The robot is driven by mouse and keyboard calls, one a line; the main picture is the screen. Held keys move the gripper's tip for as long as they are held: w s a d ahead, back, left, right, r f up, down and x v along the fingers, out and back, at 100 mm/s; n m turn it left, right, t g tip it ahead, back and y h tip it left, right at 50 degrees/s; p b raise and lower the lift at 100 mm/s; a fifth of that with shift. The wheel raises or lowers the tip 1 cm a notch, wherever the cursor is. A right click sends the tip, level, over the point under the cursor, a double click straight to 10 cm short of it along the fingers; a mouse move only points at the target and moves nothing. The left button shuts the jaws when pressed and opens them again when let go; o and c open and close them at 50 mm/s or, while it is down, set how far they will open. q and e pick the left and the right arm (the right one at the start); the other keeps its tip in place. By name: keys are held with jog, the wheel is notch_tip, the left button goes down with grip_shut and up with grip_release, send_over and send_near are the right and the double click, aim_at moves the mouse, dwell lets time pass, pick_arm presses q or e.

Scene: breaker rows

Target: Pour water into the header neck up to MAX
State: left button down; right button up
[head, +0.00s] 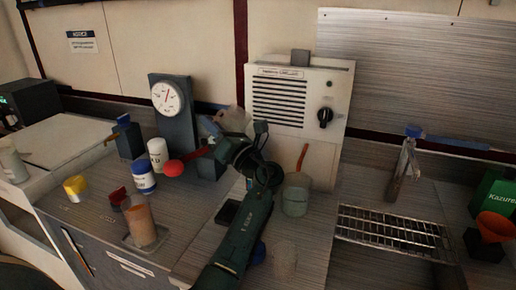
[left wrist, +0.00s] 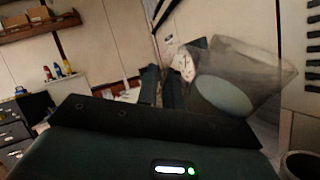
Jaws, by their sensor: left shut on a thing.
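My left gripper (head: 234,141) is raised in front of the white vented unit (head: 293,100). It is shut on a clear cup (head: 236,120), whose lower part is partly hidden by the gripper. In the left wrist view the cup (left wrist: 262,66) is see-through and tilted, with a pale round area inside it; I cannot tell whether this is water or the cup's base. A grey block (head: 300,57) stands on top of the unit; I cannot tell whether it is the header neck. No MAX mark is readable. My right gripper is not in view.
A dial gauge (head: 167,97) on a dark post stands left of the cup. A red ball knob (head: 173,168), white bottle (head: 157,155) and blue-banded jar (head: 143,178) are nearby. A grey pot (head: 296,196) stands below the unit. A wire rack (head: 392,232) lies right.

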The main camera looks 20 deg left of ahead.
pick_arm(q)
jog(key=shift+w+d+r+m+t+y, duration=0.1)
jog(key=shift+d+r+m+t+y, duration=0.1)
jog(key=shift+m+t, duration=0.45)
jog(key=shift+w+d+r+m+t+y, duration=0.15)
jog(key=shift+m+t, duration=0.35)
jog(key=shift+m, duration=0.4)
jog(key=shift+w+d+r+m+t+y, duration=0.1)
jog(key=shift+d+m+t+y, duration=0.1)
jog(key=shift+m+t, duration=0.45)
dwell(0.9)
jog(key=shift+w+d+f+m+t+p, duration=0.1)
jog(key=shift+w+d+m+t+p, duration=0.05)
jog(key=shift+m+t+p, duration=0.6)
jog(key=shift+w+d+m+t+p, duration=0.2)
jog(key=shift+m+t, duration=0.4)
jog(key=shift+m, duration=0.3)
jog(key=shift+w+d+f+m+t+p, duration=0.1)
jog(key=shift+d+m+t+p, duration=0.05)
jog(key=shift+m+t+p, duration=0.6)
dwell(2.5)
